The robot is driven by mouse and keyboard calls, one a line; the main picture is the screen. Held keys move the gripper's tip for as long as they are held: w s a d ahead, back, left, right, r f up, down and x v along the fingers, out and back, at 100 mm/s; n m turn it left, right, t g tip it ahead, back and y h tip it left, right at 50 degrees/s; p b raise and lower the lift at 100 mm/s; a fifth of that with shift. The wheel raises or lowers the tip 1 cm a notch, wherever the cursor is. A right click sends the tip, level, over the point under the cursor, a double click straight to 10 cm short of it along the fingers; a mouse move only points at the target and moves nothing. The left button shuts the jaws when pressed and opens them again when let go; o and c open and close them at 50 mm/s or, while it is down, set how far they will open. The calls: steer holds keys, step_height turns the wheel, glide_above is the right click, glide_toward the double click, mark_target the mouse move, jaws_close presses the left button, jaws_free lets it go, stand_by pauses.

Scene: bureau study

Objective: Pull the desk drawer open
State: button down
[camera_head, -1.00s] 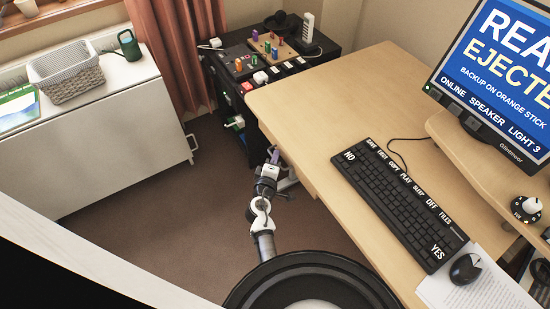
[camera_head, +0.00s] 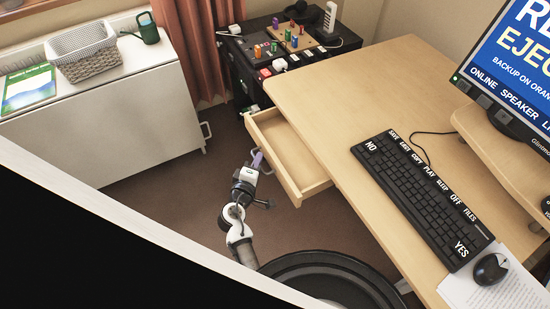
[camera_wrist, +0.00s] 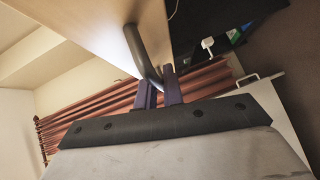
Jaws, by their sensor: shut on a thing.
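The desk drawer (camera_head: 290,150) stands out from the left side of the wooden desk (camera_head: 345,95) in the head view. Its light wood inside shows and looks empty. My gripper (camera_head: 257,158) is at the drawer's outer front, low on the left. In the wrist view my gripper (camera_wrist: 160,88) has its two fingers shut on the grey curved drawer handle (camera_wrist: 143,55). The handle runs up from between the fingers to the wooden drawer front (camera_wrist: 115,30).
A black cabinet (camera_head: 240,82) with coloured pieces on top stands behind the drawer. A white cabinet (camera_head: 120,110) with a basket (camera_head: 82,50) is at left. Brown floor (camera_head: 165,195) lies clear between it and the drawer. A keyboard (camera_head: 420,200) lies on the desk.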

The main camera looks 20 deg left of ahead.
steer(key=shift+s+a+b, duration=0.3)
steer(key=shift+s+a, duration=0.55)
steer(key=shift+s, duration=0.25)
steer(key=shift+s+a+b, duration=0.3)
steer(key=shift+s+a, duration=0.55)
steer(key=shift+s, duration=0.25)
steer(key=c, duration=1.8)
jaws_free()
